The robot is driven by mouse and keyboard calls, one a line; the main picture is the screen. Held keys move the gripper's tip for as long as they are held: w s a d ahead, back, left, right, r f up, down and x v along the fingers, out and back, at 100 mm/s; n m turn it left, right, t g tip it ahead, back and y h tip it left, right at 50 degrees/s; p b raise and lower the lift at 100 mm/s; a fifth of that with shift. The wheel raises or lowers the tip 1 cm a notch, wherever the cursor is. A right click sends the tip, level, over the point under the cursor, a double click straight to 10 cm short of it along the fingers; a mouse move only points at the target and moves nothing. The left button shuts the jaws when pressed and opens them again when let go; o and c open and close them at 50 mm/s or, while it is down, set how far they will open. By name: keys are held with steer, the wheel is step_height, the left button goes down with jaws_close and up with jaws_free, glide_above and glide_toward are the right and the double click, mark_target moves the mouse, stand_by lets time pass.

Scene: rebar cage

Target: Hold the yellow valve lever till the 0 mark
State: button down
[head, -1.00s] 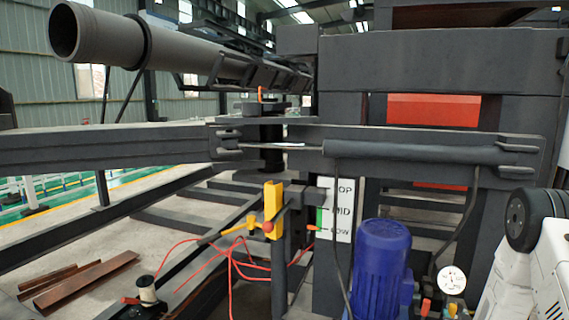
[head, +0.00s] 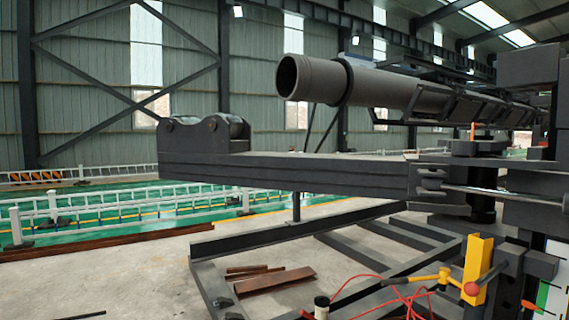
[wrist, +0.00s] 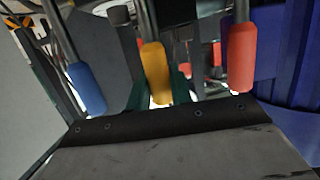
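In the wrist view, a lever with a yellow handle (wrist: 157,72) stands in the middle, between a blue-handled lever (wrist: 87,88) on the left and a red-handled lever (wrist: 241,57) on the right. The three handles are apart, with their rods running up in the picture. No two gripper fingertips can be made out. A grey plate (wrist: 180,155) with a bolted dark edge fills the bottom; I cannot tell whether it belongs to my gripper. The head view shows neither my gripper nor these levers. I see no 0 mark.
In the head view, a yellow post (head: 477,268) carries a rod with a red ball. A white scale board (head: 550,270) with green is cut off at the right. A long beam (head: 290,173) and a pipe (head: 375,86) reach left. Red hoses and rusty bars (head: 275,281) lie low.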

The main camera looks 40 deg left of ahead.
steer(key=shift+w+d+g, duration=0.15)
steer(key=shift+w+g, duration=0.3)
steer(key=shift+g, duration=0.05)
steer(key=shift+w+d+g+y, duration=0.15)
steer(key=shift+w+g+y, duration=0.15)
steer(key=shift+w+g, duration=0.15)
steer(key=shift+w, duration=0.1)
